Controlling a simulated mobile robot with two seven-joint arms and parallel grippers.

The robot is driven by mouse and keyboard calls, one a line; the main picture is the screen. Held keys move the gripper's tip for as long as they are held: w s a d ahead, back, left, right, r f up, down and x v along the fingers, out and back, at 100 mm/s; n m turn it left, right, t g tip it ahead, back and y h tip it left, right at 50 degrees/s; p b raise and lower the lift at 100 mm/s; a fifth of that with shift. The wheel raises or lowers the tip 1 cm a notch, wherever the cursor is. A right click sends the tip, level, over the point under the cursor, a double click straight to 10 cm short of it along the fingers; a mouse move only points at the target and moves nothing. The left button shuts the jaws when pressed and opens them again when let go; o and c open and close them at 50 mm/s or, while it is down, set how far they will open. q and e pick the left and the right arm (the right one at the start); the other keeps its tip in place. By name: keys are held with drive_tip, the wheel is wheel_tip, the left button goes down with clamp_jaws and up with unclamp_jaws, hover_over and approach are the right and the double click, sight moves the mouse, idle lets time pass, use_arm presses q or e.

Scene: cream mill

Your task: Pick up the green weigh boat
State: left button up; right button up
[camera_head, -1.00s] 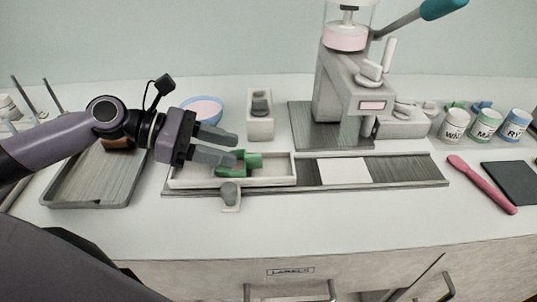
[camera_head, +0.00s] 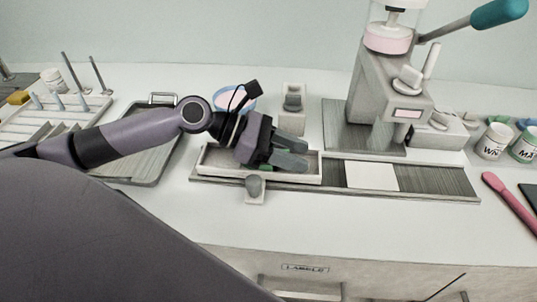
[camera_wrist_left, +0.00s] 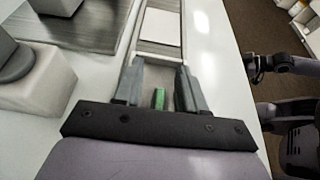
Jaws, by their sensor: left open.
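The green weigh boat (camera_head: 266,167) lies in the long pale tray (camera_head: 225,172) on the bench. In the head view my left gripper hides most of it, and only small bits of green show. The right gripper cannot be made out.
A press (camera_head: 375,85) with a teal lever stands behind, to the right. A dark tray (camera_head: 158,160) lies left. The front bench strip is clear.

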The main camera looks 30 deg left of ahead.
use_arm(q)
drive_tip(key=shift+w+d+f, duration=0.1)
drive_tip(key=shift+w+d, duration=0.05)
drive_tip(key=shift+d, duration=0.1)
clamp_jaws()
wheel_tip(320, 180, up, 20)
drive_tip(key=p, duration=0.3)
drive_tip(key=s+a+f, duration=0.1)
drive_tip(key=f, duration=0.4)
drive_tip(key=a+f+n+t, duration=0.1)
drive_tip(key=f, duration=0.5)
drive_tip(key=s+a+f+n+t+y, duration=0.1)
drive_tip(key=f, duration=0.4)
drive_tip(key=shift+s+f, duration=0.3)
drive_tip(key=shift+s, duration=0.05)
